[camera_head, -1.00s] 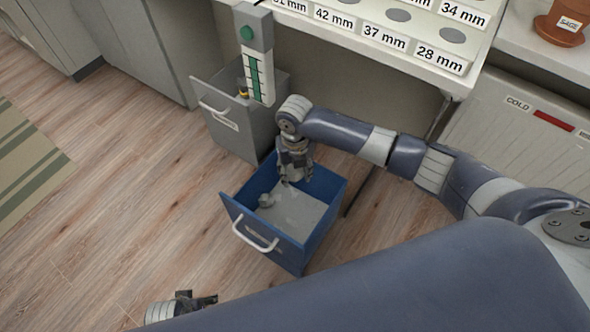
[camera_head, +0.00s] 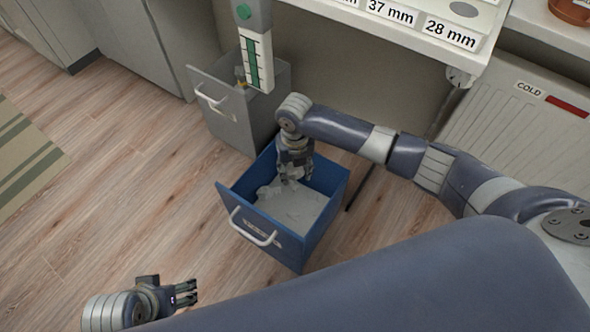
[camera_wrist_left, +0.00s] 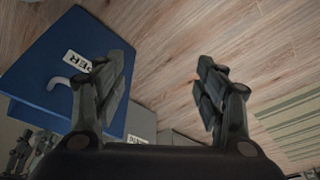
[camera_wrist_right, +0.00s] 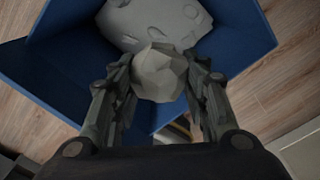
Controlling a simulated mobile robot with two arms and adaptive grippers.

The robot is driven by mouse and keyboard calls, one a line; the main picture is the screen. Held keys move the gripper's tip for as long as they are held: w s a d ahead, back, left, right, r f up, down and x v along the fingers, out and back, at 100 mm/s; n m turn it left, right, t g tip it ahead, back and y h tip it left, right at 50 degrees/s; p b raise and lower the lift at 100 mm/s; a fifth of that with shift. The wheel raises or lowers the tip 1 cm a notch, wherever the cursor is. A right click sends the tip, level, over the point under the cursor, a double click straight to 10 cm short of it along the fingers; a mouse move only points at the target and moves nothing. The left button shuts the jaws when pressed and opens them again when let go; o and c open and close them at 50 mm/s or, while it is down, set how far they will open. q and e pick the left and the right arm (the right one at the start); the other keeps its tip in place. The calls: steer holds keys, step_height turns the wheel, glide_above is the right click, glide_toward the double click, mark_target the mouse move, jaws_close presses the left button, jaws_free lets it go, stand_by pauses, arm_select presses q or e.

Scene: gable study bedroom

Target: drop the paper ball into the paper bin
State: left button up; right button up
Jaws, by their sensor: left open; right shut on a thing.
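The paper ball (camera_wrist_right: 160,73) is a pale grey crumpled lump between the fingertips of my right gripper (camera_wrist_right: 160,85), which is shut on it. In the head view my right gripper (camera_head: 295,172) points down inside the outline of the blue paper bin (camera_head: 286,250), over its pale contents; the ball is hard to make out there. The bin's blue wall also shows in the right wrist view (camera_wrist_right: 60,65) and, with part of its label, in the left wrist view (camera_wrist_left: 45,65). My left gripper (camera_head: 186,293) is open and empty, low and left of the bin, over the floor.
Pale grey crumpled contents (camera_wrist_right: 150,20) lie in the bin. A grey open bin (camera_head: 228,125) stands behind it. A white and green gauge (camera_head: 257,60) hangs above that one. A labelled table (camera_head: 420,45) stands behind at the right.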

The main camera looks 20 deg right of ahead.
arm_select(q)
steer(key=shift+s+r, duration=0.25)
steer(key=shift+r, duration=0.4)
arm_select(e)
steer(key=shift+f, duration=0.3)
steer(key=o, duration=0.8)
steer(key=shift+o, duration=0.2)
steer(key=shift+r, duration=0.1)
step_height(320, 180, up, 12)
steer(key=shift+f, duration=0.1)
